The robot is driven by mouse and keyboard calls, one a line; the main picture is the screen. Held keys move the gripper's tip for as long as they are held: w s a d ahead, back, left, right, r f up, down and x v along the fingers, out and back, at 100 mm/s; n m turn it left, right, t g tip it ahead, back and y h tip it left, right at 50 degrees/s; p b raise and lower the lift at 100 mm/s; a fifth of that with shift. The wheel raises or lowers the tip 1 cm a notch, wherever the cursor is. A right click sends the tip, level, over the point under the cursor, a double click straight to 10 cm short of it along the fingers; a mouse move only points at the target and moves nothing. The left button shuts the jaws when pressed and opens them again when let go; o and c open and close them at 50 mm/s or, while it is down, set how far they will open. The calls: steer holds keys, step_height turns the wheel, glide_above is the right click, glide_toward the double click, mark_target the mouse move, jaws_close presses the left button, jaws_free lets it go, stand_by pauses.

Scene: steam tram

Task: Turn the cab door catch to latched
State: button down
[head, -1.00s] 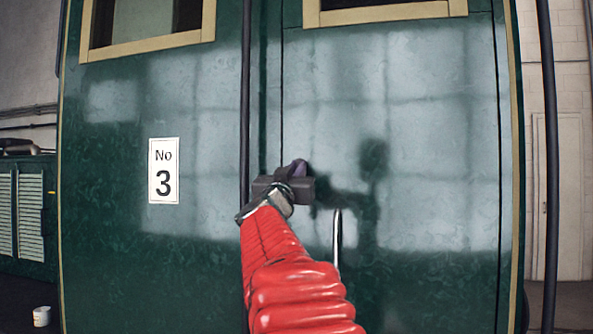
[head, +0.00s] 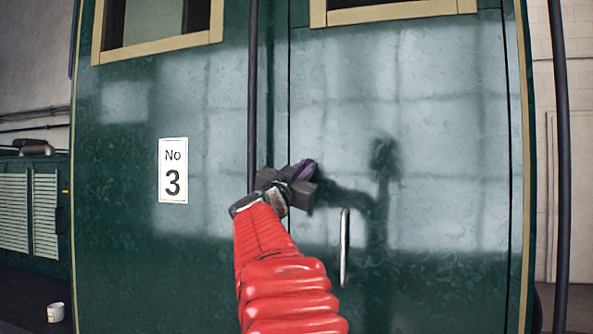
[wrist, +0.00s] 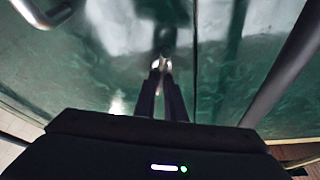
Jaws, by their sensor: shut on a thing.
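The cab door (head: 400,130) is a dark green panel right of a vertical seam. My gripper (head: 305,170) is at the door's left part, just right of that seam, at the end of my red-sleeved arm. In the wrist view my gripper (wrist: 160,68) has its two dark fingers close together, shut on a small bright piece at their tips, the cab door catch (wrist: 161,64). The fingers hide most of the catch, so I cannot tell its angle. A purple bit shows by the gripper in the head view; I cannot tell whether it belongs to the catch.
A vertical metal door handle (head: 345,247) is below and right of my gripper. A dark upright pole (head: 252,90) stands close on the left. A number 3 plate (head: 173,170) is on the left panel. A white cup (head: 55,312) is at the lower left.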

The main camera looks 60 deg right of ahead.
steer(key=m+g+y, duration=0.1)
steer(key=m+g, duration=0.1)
steer(key=m, duration=0.3)
steer(key=f+m+g+y, duration=0.1)
steer(key=m, duration=0.5)
steer(key=m+g+y, duration=0.1)
steer(key=m+g, duration=0.1)
steer(key=m, duration=0.3)
steer(key=shift+s+d+f+m+g+y, duration=0.15)
steer(key=shift+s+m+g+y, duration=0.15)
steer(key=shift+m+y, duration=0.1)
steer(key=c, duration=2.1)
jaws_free()
steer(key=shift+o, duration=1.4)
